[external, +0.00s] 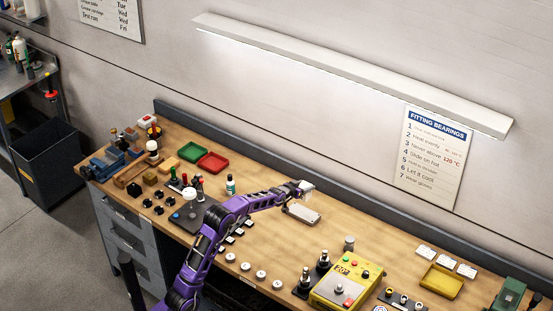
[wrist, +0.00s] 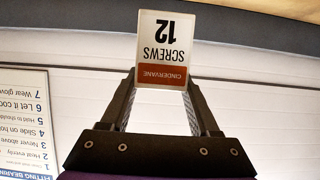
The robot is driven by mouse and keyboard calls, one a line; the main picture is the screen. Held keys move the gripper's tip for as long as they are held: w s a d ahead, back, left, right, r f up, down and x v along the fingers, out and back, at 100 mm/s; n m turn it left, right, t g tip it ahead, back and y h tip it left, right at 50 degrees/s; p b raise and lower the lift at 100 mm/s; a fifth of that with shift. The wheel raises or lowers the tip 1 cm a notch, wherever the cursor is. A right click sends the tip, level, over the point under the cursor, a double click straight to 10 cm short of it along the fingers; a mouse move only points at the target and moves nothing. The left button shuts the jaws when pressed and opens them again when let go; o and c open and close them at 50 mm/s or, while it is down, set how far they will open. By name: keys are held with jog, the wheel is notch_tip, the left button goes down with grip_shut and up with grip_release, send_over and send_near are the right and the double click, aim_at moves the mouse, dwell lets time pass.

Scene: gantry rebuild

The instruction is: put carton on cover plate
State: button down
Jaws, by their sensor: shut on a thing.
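The carton (wrist: 166,48) is a small white box with an orange band, printed "SCREWS 12". My gripper (wrist: 160,80) is shut on it, with one finger on each side. In the external view the carton (external: 307,185) is a small pale shape at the end of my purple arm, and my gripper (external: 301,190) is partly blurred there. A pale grey rectangular plate with rounded corners, which looks like the cover plate (external: 302,213), lies on the bench just below the carton in the picture. The carton appears held above the bench, apart from the plate.
A green-capped bottle (external: 230,185) stands left of my gripper. Red (external: 213,162) and green (external: 192,151) trays lie farther left. A yellow control box (external: 345,285) and a grey cylinder (external: 349,243) stand to the right. The bench (external: 265,175) is clear around the plate.

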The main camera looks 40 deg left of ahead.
notch_tip(320, 180, down, 9)
jog(key=shift+r+b, duration=0.15)
jog(key=shift+b, duration=0.3)
jog(key=shift+f, duration=0.25)
jog(key=shift+c, duration=0.6)
grip_release()
jog(key=shift+r, duration=0.1)
jog(key=shift+r, duration=0.2)
jog(key=v, duration=1.2)
